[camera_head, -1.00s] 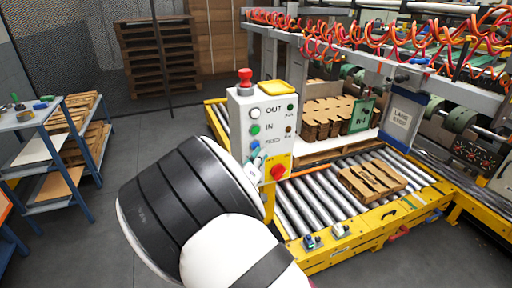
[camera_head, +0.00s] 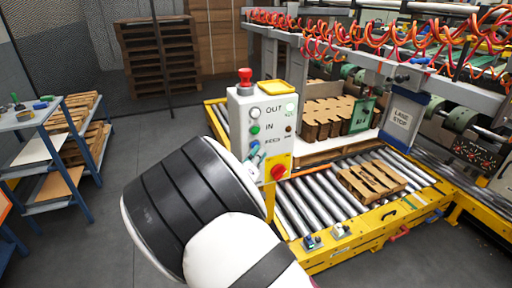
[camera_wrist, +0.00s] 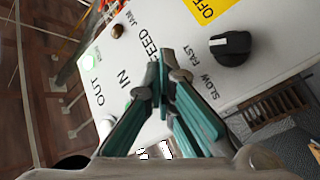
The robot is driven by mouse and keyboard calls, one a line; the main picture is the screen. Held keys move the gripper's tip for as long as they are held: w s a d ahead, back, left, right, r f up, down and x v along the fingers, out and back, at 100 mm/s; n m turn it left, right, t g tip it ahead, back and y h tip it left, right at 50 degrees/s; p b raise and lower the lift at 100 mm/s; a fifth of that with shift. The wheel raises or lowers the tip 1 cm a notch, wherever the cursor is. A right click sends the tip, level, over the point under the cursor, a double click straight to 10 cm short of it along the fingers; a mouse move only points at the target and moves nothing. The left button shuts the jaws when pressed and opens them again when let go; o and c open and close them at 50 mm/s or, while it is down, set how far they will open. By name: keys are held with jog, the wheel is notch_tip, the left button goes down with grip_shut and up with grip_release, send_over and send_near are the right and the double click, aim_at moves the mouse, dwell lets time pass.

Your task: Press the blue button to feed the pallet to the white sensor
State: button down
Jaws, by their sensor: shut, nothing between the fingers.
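The grey control box (camera_head: 243,125) stands at the roller conveyor, with a white OUT button (camera_head: 255,114), a green IN button (camera_head: 255,129) and a blue button by the FEED label. My gripper (camera_head: 255,158) is at the blue button in the head view. In the wrist view my gripper (camera_wrist: 164,78) is shut and empty, its tips over the panel beside the FEED lettering. The fingers hide the blue button there, and contact is unclear. The wooden pallet (camera_head: 371,181) lies on the rollers. A small whitish sensor (camera_head: 341,231) sits on the yellow front rail.
A green lamp (camera_head: 290,107) glows on the box, also in the wrist view (camera_wrist: 92,58). Cardboard stacks (camera_head: 328,117) stand behind the rollers.

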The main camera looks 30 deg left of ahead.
jog(key=shift+d, duration=0.1)
jog(key=shift+s+d+p, duration=0.55)
jog(key=shift+p, duration=0.15)
jog(key=s+d+p, duration=0.3)
jog(key=shift+s+d+p, duration=0.15)
jog(key=shift+d+p, duration=0.25)
dwell(0.3)
dwell(1.6)
